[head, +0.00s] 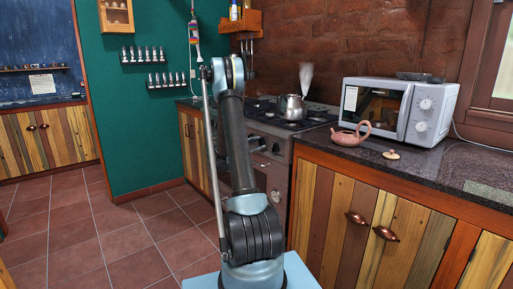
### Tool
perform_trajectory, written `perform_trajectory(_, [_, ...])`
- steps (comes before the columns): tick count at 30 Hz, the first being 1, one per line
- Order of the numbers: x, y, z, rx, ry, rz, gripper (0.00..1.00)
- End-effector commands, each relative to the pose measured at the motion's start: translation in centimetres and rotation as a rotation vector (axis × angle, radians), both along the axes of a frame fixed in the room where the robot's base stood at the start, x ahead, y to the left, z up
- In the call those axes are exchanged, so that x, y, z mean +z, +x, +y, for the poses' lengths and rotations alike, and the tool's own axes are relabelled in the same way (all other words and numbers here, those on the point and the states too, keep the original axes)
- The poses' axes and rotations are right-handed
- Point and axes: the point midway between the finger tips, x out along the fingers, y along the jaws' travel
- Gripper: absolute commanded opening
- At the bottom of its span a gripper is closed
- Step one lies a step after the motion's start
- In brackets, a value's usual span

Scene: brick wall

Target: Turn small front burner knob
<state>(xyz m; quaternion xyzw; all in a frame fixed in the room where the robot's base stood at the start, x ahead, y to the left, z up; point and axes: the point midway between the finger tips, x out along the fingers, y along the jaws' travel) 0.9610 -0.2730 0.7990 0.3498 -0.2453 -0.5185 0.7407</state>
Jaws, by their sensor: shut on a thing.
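The stove (279,165) stands against the brick wall, with a steel front below its black cooktop. Small dark knobs (275,149) show on its front panel, just to the right of my arm. I cannot tell which of them is the small front burner knob. My raised arm covers the left part of the panel. My gripper does not show clearly; it is hidden behind my arm links, so its contact with a knob cannot be seen.
Wooden cabinets (345,215) run below. The tiled floor (140,235) at left is clear.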

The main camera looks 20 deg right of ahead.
Motion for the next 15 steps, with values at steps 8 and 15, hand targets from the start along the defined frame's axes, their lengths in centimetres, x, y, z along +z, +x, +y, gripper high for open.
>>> perform_trajectory(8, [-0.06, 0.01, -0.01, 0.0, 0.09, -0.244, 0.12])
perform_trajectory(15, [-0.08, -0.04, -0.02, -0.002, 0.16, -0.433, 0.12])
